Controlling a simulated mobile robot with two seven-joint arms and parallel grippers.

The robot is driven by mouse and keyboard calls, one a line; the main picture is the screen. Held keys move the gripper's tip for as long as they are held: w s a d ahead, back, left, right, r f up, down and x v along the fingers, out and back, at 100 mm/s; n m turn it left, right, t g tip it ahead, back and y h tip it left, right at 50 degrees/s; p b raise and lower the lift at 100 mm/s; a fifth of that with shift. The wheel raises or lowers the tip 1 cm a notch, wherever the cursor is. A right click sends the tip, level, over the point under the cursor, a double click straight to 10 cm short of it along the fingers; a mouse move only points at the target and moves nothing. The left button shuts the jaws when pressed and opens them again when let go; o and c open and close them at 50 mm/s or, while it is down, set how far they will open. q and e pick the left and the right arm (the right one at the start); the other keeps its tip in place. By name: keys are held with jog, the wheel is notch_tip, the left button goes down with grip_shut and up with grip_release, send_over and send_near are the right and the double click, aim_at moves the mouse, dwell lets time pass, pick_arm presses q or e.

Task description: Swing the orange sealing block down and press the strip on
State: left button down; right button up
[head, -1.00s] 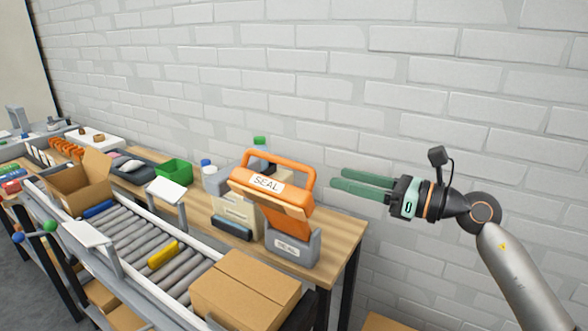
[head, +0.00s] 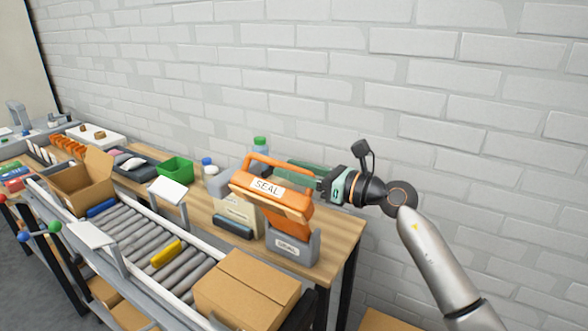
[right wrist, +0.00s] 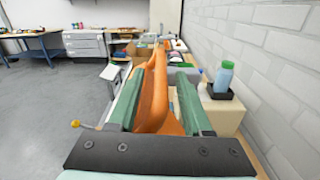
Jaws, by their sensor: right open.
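The orange sealing block (head: 297,192), with a white "SEAL" label, is raised and tilted above its grey base (head: 292,248) at the bench's right end. A loop handle (head: 270,157) tops it. My right gripper (head: 283,169), with green fingers, is open and reaches in from the right at handle height, its fingertips partly hidden by the block. In the right wrist view, orange handle and block (right wrist: 153,95) lie between the spread fingers, with no clear grip. A pale edge shows under the block; I cannot tell whether it is the strip. My left gripper is not in view.
A cardboard box (head: 247,287) sits at the near end of the roller conveyor (head: 130,240). A green-capped bottle (right wrist: 223,78) stands behind the block near the brick wall. A green bin (head: 176,169) is farther left on the bench. The wall is close behind.

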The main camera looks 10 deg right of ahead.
jog(key=shift+c, duration=0.3)
grip_shut()
jog(key=shift+d, duration=0.1)
dwell(0.9)
